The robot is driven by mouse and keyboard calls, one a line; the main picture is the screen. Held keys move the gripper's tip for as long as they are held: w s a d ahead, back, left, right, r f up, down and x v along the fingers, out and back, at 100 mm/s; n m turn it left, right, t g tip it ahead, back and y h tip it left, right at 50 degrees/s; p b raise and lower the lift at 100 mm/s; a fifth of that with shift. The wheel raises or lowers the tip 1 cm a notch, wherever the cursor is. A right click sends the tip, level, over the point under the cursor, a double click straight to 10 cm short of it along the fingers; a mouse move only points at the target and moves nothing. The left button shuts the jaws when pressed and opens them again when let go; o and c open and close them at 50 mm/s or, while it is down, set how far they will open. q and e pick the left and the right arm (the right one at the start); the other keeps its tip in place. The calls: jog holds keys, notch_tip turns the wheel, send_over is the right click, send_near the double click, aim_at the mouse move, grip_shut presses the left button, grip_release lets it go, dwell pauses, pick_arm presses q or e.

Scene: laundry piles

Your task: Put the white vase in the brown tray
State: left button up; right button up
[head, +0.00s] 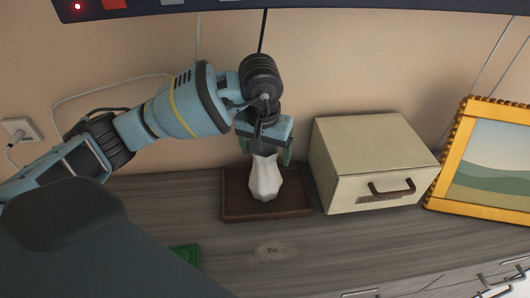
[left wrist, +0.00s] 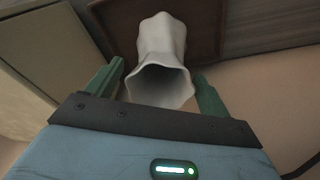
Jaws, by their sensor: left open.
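The white vase (head: 265,179) stands upright in the brown tray (head: 236,207) in the head view. My left gripper (head: 266,155) is just above it, pointing down, with a finger on each side of the vase's top. In the left wrist view the vase (left wrist: 161,50) lies between the two green fingertips of the left gripper (left wrist: 162,85), its open mouth toward the camera. The gripper is open, with gaps between the fingers and the vase. The brown tray (left wrist: 197,25) shows around the vase's base. My right gripper is not in view.
A cream box with a dark handle (head: 365,165) stands close to the right of the tray. A gold-framed picture (head: 490,165) leans at the far right. A green object (head: 187,254) lies near the front. The wooden top (head: 330,240) is largely clear in front of the tray.

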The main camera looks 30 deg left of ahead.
pick_arm(q)
jog(key=r, duration=0.6)
jog(key=shift+s+r, duration=0.2)
jog(key=shift+s, duration=0.2)
